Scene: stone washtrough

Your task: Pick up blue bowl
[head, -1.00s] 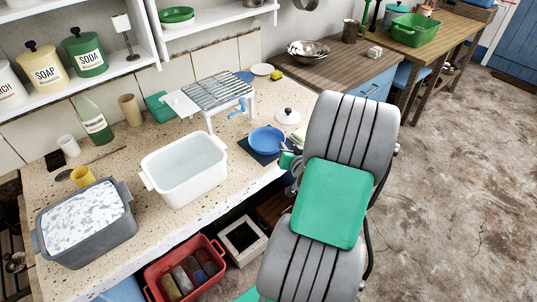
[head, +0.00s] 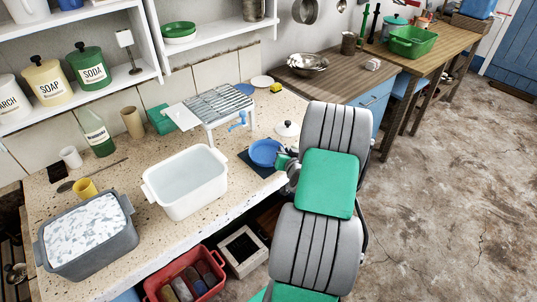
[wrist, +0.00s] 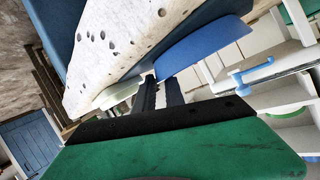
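The blue bowl (head: 265,152) is at the front edge of the speckled stone counter, over a dark blue mat (head: 250,167). My gripper (head: 284,161) is at the bowl's right side in the head view, partly hidden by my arm. In the wrist view, the bowl (wrist: 205,45) shows side-on, and its near rim meets the tips of my gripper (wrist: 157,82). The fingers are close together and look shut on the rim. The exact contact is small and partly hidden. I cannot tell whether the bowl is clear of the mat.
A white tub (head: 187,185) stands left of the bowl, and a rack with a blue crank (head: 237,121) stands behind it. A white lid (head: 287,129) lies just behind the bowl on the right. A red crate (head: 188,276) is below the counter. Open floor lies right.

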